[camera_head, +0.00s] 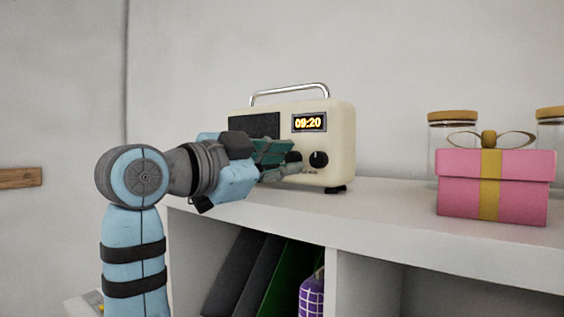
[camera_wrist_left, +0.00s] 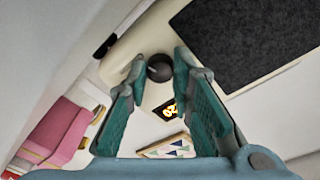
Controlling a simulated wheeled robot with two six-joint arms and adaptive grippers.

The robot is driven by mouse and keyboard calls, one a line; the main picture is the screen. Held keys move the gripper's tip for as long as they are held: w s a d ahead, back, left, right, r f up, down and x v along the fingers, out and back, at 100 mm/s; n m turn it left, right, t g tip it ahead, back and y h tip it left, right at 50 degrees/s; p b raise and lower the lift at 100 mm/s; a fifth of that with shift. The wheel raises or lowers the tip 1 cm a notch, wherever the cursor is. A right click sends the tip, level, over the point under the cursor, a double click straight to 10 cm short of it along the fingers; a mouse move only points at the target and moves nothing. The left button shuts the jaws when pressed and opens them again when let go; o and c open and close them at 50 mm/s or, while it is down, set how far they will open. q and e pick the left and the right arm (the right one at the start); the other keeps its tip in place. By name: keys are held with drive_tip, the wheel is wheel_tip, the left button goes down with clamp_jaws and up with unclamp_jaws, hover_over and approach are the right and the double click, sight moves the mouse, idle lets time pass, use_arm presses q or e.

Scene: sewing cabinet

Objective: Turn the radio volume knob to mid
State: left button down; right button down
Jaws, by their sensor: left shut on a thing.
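The cream radio (camera_head: 341,125) stands on the white cabinet top, with a chrome handle, a dark speaker panel and a display reading 09:20. Its round black volume knob (camera_head: 319,159) is on the front, below the display. My left gripper (camera_head: 298,163) reaches in from the left in front of the radio. In the left wrist view the knob (camera_wrist_left: 159,68) sits between the two teal fingertips (camera_wrist_left: 160,62), and they are shut on it. The knob's pointer mark is too small to read. My right gripper is not in view.
A pink gift box (camera_head: 492,190) with a gold ribbon stands on the cabinet top (camera_head: 392,207) to the right. Glass jars (camera_head: 450,133) with cork lids stand behind it. Dark and green binders (camera_head: 285,280) and a purple item (camera_head: 312,297) are in the compartment below.

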use_arm(q)
drive_tip(key=shift+r+m, duration=0.1)
drive_tip(key=shift+m, duration=1.2)
drive_tip(key=c, duration=1.4)
unclamp_jaws()
drive_tip(key=v, duration=1.2)
drive_tip(key=shift+r, duration=0.15)
drive_tip(key=shift+d, duration=0.15)
